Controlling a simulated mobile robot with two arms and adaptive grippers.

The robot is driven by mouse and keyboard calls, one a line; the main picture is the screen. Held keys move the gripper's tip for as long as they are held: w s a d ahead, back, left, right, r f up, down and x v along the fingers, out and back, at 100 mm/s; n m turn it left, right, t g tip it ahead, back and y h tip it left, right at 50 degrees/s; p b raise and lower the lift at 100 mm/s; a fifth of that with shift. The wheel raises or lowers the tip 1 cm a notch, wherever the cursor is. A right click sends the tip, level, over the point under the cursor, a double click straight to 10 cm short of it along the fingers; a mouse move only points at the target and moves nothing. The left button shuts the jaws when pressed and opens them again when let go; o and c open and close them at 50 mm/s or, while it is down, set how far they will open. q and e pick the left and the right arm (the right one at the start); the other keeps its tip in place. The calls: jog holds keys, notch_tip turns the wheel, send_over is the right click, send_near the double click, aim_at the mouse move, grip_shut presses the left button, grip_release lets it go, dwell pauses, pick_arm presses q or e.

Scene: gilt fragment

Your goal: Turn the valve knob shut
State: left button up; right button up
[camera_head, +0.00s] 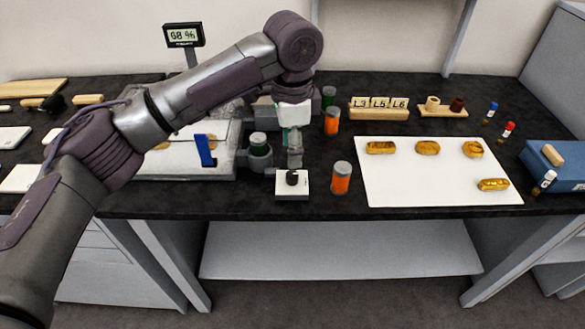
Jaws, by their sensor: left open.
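A small black knob (292,178) stands on a square white base (292,193) near the front edge of the dark bench; it looks like the valve knob. My left gripper (295,162) points down just above and behind the knob. It is open; its fingers look narrow from here, and I cannot tell whether they touch the knob. My left arm crosses the left half of the view and hides part of the bench behind it. My right gripper is not in view.
Orange jars (341,178) stand close right of the knob. A white board (430,190) holds several gilt pieces. A display (184,35) reads about 60 %.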

aim_at(292, 173)
pick_arm(q)
notch_tip(292, 173, down, 7)
jog(key=shift+w+f, duration=0.15)
grip_shut()
jog(key=shift+p, duration=0.5)
jog(key=n+p, duration=0.2)
jog(key=p, duration=0.3)
jog(key=r+n+p, duration=0.1)
jog(key=n+p, duration=0.2)
jog(key=p, duration=0.2)
jog(key=n+p, duration=0.8)
jog(key=p, duration=0.2)
jog(key=shift+f+p, duration=0.15)
jog(key=shift+p, duration=0.2)
jog(key=n+p, duration=0.2)
jog(key=n, duration=0.1)
jog(key=shift+f+p, duration=0.15)
jog(key=shift+p, duration=0.15)
jog(key=shift+n+p, duration=0.55)
jog(key=shift+n, duration=0.35)
jog(key=shift+w+f, duration=0.1)
